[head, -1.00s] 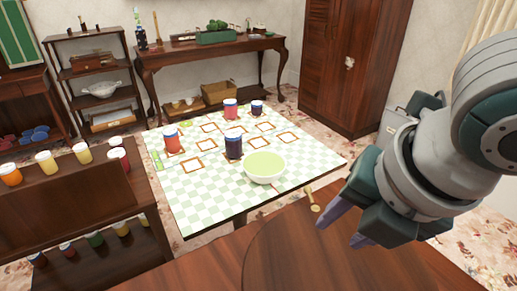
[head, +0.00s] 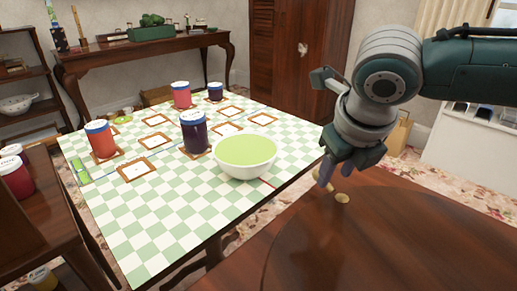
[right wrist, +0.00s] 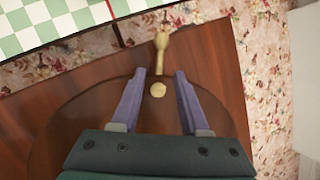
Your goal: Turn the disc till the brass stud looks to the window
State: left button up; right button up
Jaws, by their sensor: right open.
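The dark wooden disc (head: 375,240) lies on the brown wooden table, cut off by the bottom of the head view; it also shows in the right wrist view (right wrist: 75,135). The round brass stud (head: 342,198) sits near the disc's far rim. My right gripper (head: 328,174) is open just beyond the stud in the head view. In the right wrist view the stud (right wrist: 158,90) shows between its two purple fingers (right wrist: 160,73), apart from both. Whether the fingers reach down to its height I cannot tell. My left gripper is out of view.
A pale brass peg-like piece (right wrist: 162,45) stands just past the disc's rim. A checkered table (head: 150,230) holds a green-filled bowl (head: 246,158) and several jars. A window (head: 504,14) shows at the upper right, beside a cream curtain (head: 447,15).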

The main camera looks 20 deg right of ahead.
aim_at(330, 185)
jog(key=shift+b+x, duration=0.5)
jog(key=shift+x, duration=1.4)
jog(key=shift+w+a, duration=0.1)
jog(key=shift+c, duration=0.2)
grip_shut()
